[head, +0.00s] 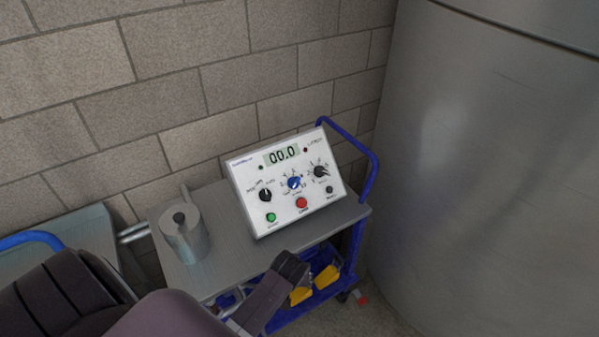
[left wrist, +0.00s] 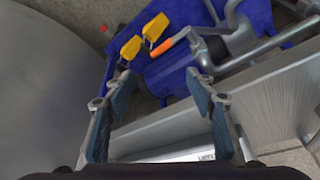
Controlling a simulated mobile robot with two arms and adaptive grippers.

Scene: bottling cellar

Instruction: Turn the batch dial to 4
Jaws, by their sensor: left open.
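The white control panel (head: 278,217) stands tilted back on a grey cart. Its display (head: 282,155) reads 00.0. It has a blue dial (head: 295,183) in the middle, a black knob (head: 265,195) at left and another black knob (head: 320,171) at right. The labels are too small to read, so I cannot tell which is the batch dial or where it points. My left gripper (head: 306,272) is below and in front of the panel, touching no dial. In the left wrist view it is open and empty (left wrist: 160,82). My right gripper is not in view.
A metal canister (head: 185,238) stands on the cart top (head: 220,270), left of the panel. The cart has a blue handle (head: 366,158) and yellow-handled items (head: 326,277) below. A large steel tank (head: 490,170) stands right, a block wall (head: 190,85) behind.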

